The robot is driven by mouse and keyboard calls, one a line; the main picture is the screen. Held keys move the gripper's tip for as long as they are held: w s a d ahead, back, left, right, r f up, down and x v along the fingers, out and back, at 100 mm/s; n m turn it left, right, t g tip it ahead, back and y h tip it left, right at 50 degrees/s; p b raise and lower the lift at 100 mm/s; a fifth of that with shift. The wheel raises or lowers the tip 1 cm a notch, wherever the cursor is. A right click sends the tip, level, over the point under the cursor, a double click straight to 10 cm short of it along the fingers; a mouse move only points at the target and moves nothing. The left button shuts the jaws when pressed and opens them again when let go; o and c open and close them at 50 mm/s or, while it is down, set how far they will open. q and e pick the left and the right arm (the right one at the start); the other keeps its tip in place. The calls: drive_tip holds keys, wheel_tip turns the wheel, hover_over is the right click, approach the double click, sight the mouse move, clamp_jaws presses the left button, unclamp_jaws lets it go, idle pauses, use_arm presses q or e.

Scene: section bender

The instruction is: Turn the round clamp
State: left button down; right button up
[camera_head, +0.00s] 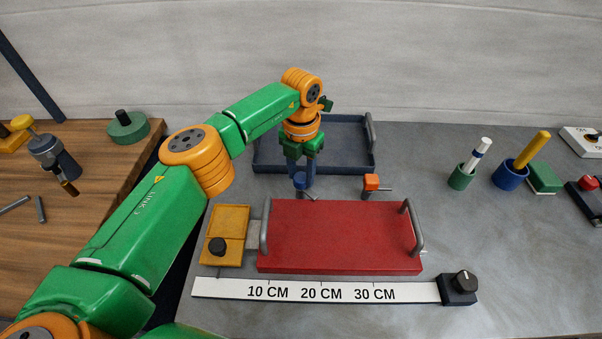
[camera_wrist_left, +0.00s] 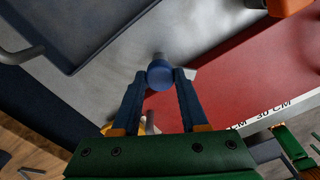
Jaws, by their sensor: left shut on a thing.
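The round clamp (camera_head: 299,181) has a blue round knob and stands at the back left edge of the red plate. My left gripper (camera_head: 304,186) comes down over it from above and is shut on the blue knob. In the left wrist view the knob (camera_wrist_left: 160,74) sits between the two blue fingertips (camera_wrist_left: 160,78). The fingers hide part of the clamp's lower stem in the head view.
An orange clamp (camera_head: 371,182) stands right of the round clamp. The red plate (camera_head: 335,235) with metal handles lies in front. A dark tray (camera_head: 340,160) is behind. A ruler (camera_head: 225,288) runs along the front.

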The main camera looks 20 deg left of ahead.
sight(301, 176)
use_arm(q)
drive_tip(key=m, duration=0.4)
drive_tip(key=shift+w, duration=0.1)
drive_tip(key=m, duration=0.4)
drive_tip(key=shift+r+m, duration=0.1)
drive_tip(key=shift+m, duration=0.5)
drive_tip(key=shift+c, duration=2.2)
unclamp_jaws()
wheel_tip(301, 176, up, 7)
drive_tip(key=shift+r+b, duration=0.1)
drive_tip(key=shift+b, duration=0.35)
